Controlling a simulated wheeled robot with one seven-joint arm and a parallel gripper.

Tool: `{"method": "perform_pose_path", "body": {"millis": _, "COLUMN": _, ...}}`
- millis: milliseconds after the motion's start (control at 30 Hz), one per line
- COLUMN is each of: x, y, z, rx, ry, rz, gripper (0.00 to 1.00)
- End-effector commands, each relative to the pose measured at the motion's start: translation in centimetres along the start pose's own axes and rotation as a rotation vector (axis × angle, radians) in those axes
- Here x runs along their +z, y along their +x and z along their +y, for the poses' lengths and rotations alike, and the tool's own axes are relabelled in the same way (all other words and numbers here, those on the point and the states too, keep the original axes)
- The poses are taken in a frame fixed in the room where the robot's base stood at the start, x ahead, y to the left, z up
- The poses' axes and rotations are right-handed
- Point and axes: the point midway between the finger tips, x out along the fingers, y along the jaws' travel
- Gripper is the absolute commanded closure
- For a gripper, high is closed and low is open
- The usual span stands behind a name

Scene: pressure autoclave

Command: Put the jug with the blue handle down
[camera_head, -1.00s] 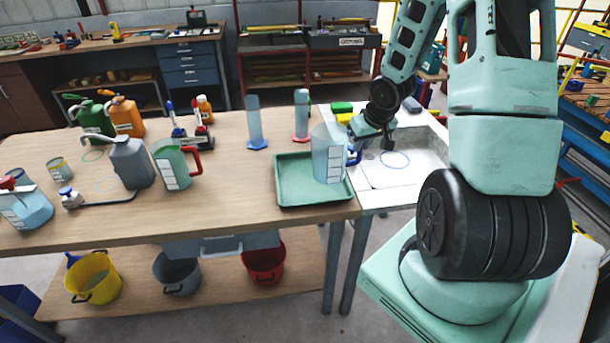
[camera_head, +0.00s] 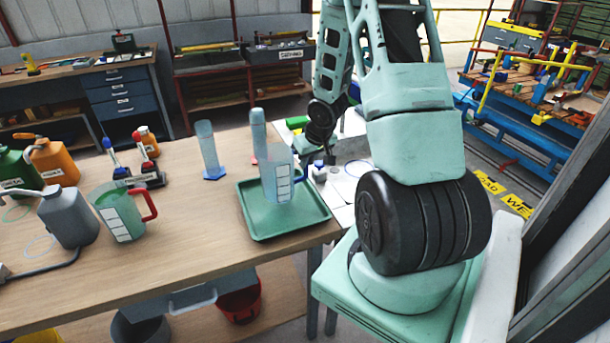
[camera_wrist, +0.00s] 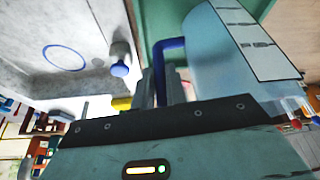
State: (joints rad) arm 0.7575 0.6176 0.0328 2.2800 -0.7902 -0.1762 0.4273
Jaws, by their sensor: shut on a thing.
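The clear jug with the blue handle (camera_head: 277,180) stands upright over the green tray (camera_head: 262,229), with white label boxes on its side. I cannot tell whether its base touches the tray. My gripper (camera_head: 304,164) comes from the right and is shut on the blue handle. In the wrist view the fingers (camera_wrist: 157,86) close at the blue handle (camera_wrist: 171,52), and the jug's body (camera_wrist: 222,60) fills the upper right.
A jug with a red handle (camera_head: 118,213) and a grey can (camera_head: 67,216) stand left on the bench. A tall cylinder (camera_head: 207,150) stands behind the tray. A small blue-capped bottle (camera_wrist: 120,65) and a blue ring (camera_wrist: 63,58) are on the pale surface at right.

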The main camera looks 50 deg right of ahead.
Motion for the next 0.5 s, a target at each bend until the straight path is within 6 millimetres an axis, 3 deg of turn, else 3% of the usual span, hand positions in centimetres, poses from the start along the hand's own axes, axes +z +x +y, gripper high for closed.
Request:
{"method": "perform_pose_path", "body": {"millis": 200, "x": 1.3, "y": 3.0, "z": -0.1, "rx": -0.001, "ry": -0.002, "rz": -0.003, "gripper": 1.0}}
{"method": "perform_pose_path", "body": {"millis": 500, "x": 1.4, "y": 3.4, "z": 0.0, "rx": 0.001, "ry": 0.0, "rz": 0.0, "gripper": 1.0}}
